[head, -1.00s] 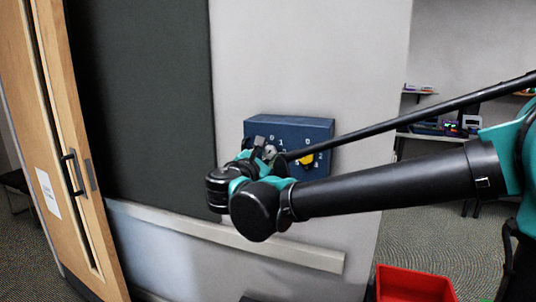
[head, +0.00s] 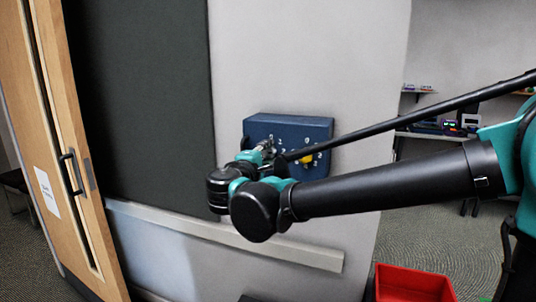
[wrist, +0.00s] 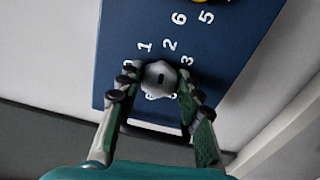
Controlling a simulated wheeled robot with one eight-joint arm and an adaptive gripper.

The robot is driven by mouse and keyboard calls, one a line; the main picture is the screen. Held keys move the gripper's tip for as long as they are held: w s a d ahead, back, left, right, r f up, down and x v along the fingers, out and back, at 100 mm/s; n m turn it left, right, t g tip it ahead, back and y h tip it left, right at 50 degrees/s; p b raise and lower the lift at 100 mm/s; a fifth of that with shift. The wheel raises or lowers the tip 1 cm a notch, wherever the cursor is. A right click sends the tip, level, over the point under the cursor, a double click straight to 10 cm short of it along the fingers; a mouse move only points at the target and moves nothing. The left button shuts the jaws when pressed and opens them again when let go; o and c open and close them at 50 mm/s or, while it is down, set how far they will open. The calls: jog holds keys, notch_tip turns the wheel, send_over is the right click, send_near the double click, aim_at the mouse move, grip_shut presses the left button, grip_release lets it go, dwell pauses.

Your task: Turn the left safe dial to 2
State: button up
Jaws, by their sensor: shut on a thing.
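The dark blue safe box (head: 290,126) is fixed to the pale wall in the head view; its face also fills the middle of the wrist view (wrist: 235,35). The left dial is a grey faceted knob (wrist: 160,78) with a small dark mark at its centre. Numerals including 1, 2 and 3 are printed around it. My gripper (wrist: 158,80) is shut on this knob, one finger on each side. I cannot tell which numeral the dial points to. In the head view my gripper (head: 266,148) partly hides the dial.
A yellow dial (head: 306,159) sits to the right on the same box, partly behind my arm. A wooden door (head: 85,150) stands at the left. A pale rail (head: 225,235) runs along the wall below. A red bin (head: 413,284) is on the floor at lower right.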

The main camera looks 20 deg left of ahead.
jog(key=shift+m, duration=0.6)
jog(key=o, duration=1.2)
jog(key=shift+c, duration=0.2)
jog(key=s, duration=1.2)
